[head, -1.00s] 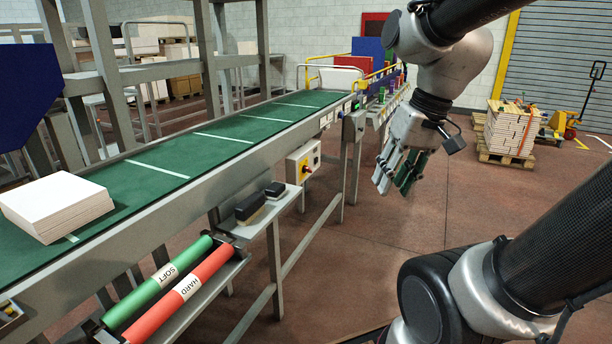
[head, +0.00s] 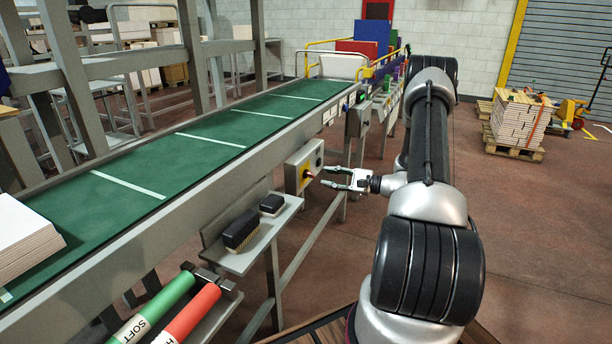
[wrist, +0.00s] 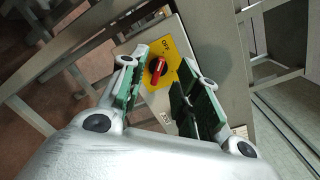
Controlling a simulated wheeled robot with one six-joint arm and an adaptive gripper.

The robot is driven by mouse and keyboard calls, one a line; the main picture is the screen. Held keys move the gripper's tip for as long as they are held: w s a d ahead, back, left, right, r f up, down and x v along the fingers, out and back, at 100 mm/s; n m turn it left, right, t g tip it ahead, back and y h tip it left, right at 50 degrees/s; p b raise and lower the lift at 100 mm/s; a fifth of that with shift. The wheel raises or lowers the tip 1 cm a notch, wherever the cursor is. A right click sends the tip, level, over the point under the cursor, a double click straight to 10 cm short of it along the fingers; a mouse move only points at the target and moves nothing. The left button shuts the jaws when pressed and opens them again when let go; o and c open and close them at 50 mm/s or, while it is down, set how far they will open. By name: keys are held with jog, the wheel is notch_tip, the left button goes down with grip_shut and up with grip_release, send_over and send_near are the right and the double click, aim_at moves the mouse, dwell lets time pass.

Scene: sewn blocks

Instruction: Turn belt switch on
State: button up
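The belt switch is a red rotary knob (wrist: 157,67) on a yellow plate (wrist: 178,62) with an OFF label by its upper edge. It sits on a grey control box (head: 303,165) at the belt's side. My gripper (head: 326,176) is just right of the box in the head view, its fingers pointing at the knob. In the wrist view my gripper (wrist: 160,72) is open, with one green-padded finger on each side of the knob. I see no clear contact with the knob. The knob looks tilted slightly, its pale mark towards the OFF side.
The green belt (head: 215,142) runs along the left with white panels (head: 25,245) on it. A shelf with black brushes (head: 241,230) juts out near the box. Green (head: 150,310) and red (head: 194,312) rollers lie below.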

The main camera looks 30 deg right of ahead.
aim_at(313, 176)
jog(key=shift+m+t+h, duration=0.4)
jog(key=shift+m+t, duration=0.1)
jog(key=shift+t, duration=0.1)
jog(key=w+a, duration=0.1)
jog(key=w, duration=0.1)
jog(key=w+a+f, duration=0.1)
jog(key=w, duration=0.1)
jog(key=w+a+f, duration=0.1)
jog(key=w, duration=0.1)
jog(key=shift+w+a, duration=0.1)
jog(key=shift+w, duration=0.3)
grip_shut()
